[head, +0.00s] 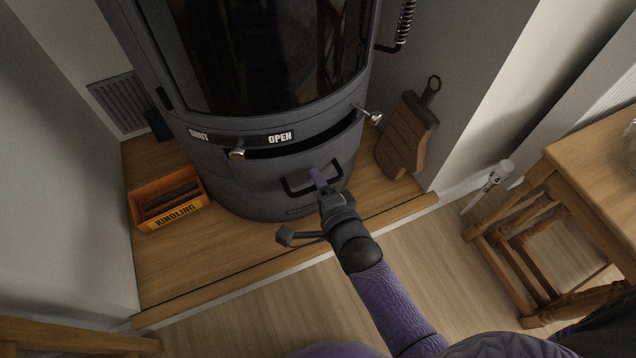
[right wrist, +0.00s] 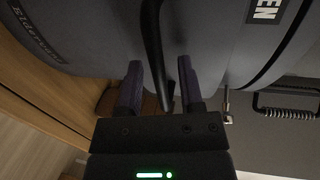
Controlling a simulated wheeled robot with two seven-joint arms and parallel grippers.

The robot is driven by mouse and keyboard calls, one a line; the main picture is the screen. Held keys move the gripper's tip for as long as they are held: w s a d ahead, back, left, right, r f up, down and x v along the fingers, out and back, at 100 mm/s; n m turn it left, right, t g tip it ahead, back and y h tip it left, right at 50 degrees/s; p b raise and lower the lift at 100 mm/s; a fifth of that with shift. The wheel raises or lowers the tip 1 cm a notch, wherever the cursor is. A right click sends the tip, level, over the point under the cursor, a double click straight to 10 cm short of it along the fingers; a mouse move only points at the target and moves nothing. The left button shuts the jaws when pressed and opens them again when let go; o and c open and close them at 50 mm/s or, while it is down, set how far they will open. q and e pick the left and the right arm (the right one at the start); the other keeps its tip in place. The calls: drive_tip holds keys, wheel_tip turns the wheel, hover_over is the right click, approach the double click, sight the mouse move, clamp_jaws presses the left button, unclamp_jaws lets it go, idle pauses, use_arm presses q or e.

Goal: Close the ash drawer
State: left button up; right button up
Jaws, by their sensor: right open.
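The ash drawer (head: 270,183) is the curved dark grey front low on the stove, with a black bar handle (head: 286,187). A dark gap shows above this front; I cannot tell how far the drawer stands out. My right gripper (head: 319,179) is at the right part of the handle. In the right wrist view, the handle bar (right wrist: 153,45) runs between the two purple fingers of my right gripper (right wrist: 160,78), which are open. I cannot tell whether either finger touches the bar. My left gripper is not in view.
The stove (head: 215,133) has a strip marked SHUT and OPEN and metal knobs at both sides. An orange kindling box (head: 168,216) stands left on the wooden hearth (head: 215,262). A cutting board (head: 398,140) leans at the right. A wooden table (head: 595,165) stands far right.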

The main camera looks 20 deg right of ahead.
clamp_jaws()
idle(1.4)
